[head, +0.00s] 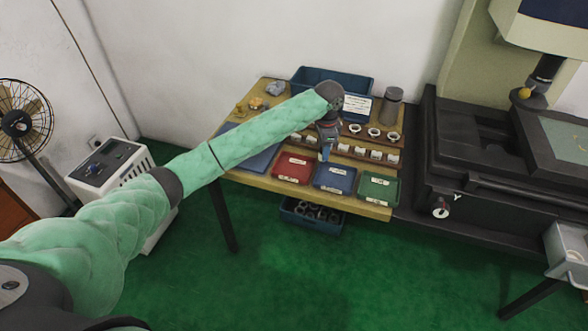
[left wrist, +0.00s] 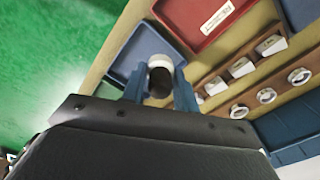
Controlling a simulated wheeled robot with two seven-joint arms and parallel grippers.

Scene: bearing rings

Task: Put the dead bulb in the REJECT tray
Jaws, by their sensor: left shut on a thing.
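My left gripper (head: 325,153) points down near the back edge of the blue tray (head: 334,190). My right gripper is not in view.
Behind the trays, a wooden rack holds a row of white pieces (head: 376,155), with several upright rings (head: 374,133) behind. A blue bin (head: 360,84) and a grey canister (head: 391,106) stand at the back. A dark machine (head: 470,150) is close on the right.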

